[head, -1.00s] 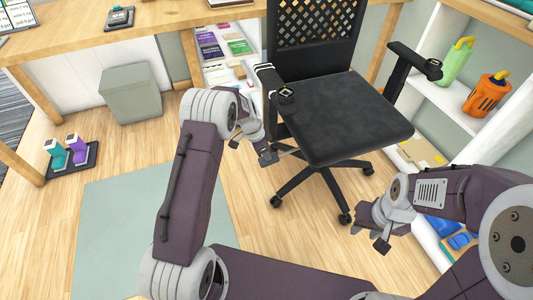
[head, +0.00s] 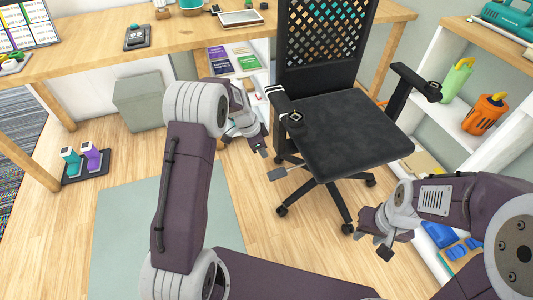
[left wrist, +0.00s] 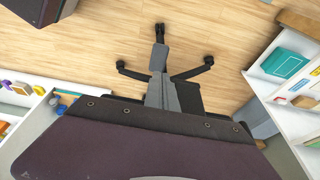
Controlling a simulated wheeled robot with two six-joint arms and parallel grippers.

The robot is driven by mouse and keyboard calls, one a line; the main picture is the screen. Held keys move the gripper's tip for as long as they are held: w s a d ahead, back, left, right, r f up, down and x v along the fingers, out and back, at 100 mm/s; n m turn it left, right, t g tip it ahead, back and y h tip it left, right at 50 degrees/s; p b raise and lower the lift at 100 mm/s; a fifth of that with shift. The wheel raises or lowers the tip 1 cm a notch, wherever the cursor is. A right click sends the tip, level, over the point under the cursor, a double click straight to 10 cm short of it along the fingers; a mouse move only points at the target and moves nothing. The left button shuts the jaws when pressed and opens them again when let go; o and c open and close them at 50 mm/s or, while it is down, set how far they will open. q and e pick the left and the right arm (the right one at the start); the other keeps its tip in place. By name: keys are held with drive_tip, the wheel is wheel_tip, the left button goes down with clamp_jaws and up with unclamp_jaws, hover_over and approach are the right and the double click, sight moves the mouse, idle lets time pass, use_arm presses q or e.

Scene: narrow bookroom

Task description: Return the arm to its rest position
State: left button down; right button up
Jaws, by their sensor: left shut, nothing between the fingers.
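My left arm comes in from the left in the head view, with its purple elbow link bent and upright. Its gripper (head: 250,144) is shut and empty, in front of the desk and to the left of the black office chair (head: 345,130). It looks close to the chair's seat edge, but I cannot tell the exact gap. My right gripper (head: 376,239) hangs low at the right, in front of the chair's base, its jaw state unclear.
The wooden desk (head: 160,42) runs along the back. A white shelf (head: 485,135) stands at right. The mat (head: 150,235) is clear around my left arm.

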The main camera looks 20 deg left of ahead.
idle(0.5)
use_arm(q)
drive_tip(key=s+d+r, duration=0.3)
drive_tip(key=s+r, duration=0.3)
drive_tip(key=r, duration=0.2)
drive_tip(key=s+a+f+n+g+y, duration=0.15)
drive_tip(key=s+n, duration=0.25)
drive_tip(key=s, duration=0.5)
drive_tip(key=s+a+f+n+t+y, duration=0.1)
drive_tip(key=s+a+f+n, duration=0.1)
drive_tip(key=s+n, duration=0.5)
wheel_tip(320, 180, up, 33)
drive_tip(key=s+p, duration=0.1)
drive_tip(key=p, duration=3.2)
drive_tip(key=shift+s, duration=0.3)
